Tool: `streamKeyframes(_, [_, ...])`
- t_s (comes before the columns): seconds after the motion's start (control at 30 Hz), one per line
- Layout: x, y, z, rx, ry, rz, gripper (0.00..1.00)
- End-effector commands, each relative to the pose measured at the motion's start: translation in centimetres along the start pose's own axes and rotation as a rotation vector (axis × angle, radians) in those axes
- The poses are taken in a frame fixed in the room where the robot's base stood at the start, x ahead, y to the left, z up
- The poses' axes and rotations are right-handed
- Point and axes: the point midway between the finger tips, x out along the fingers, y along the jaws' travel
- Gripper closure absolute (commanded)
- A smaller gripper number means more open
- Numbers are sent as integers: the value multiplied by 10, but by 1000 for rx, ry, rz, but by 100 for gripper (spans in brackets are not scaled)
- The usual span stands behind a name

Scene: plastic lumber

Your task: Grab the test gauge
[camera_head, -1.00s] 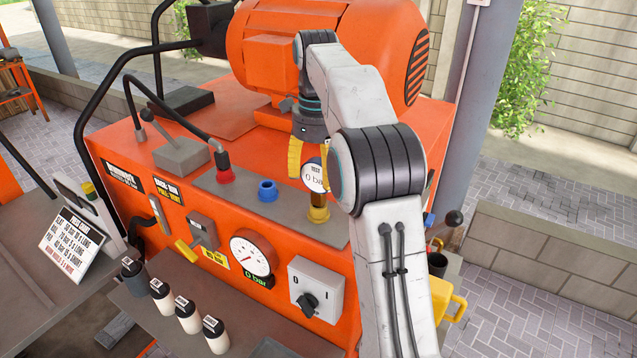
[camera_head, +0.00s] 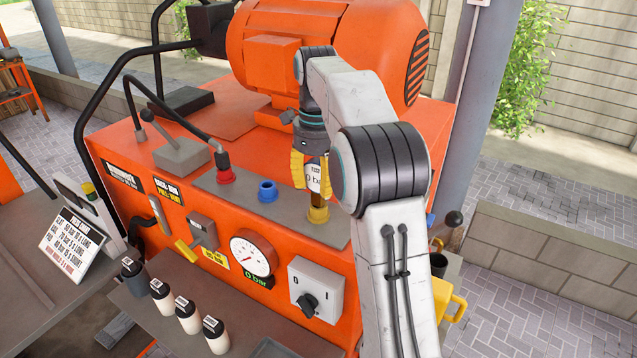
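The test gauge (camera_head: 314,183) stands upright in a yellow fitting (camera_head: 318,214) on the grey strip on top of the orange machine. The left finger is beside the gauge's left edge.
A blue fitting (camera_head: 267,191) and a red-based hose connector (camera_head: 225,175) sit left of the gauge. A large orange motor (camera_head: 330,50) stands behind. A dial (camera_head: 253,254) and a rotary switch (camera_head: 316,289) are on the front panel. Several bottles (camera_head: 188,316) stand on the shelf below.

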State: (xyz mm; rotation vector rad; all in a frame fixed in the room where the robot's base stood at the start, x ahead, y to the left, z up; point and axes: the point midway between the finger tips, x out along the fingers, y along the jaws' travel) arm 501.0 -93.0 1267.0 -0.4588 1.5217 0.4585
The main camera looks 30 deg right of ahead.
Motion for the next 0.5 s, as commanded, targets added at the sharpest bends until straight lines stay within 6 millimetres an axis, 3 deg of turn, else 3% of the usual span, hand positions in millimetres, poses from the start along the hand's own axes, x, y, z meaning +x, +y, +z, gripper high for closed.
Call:
streamKeyframes(0.4, [0,0,0,0,0,0,99])
streamKeyframes(0.5, [0,0,0,0,0,0,100])
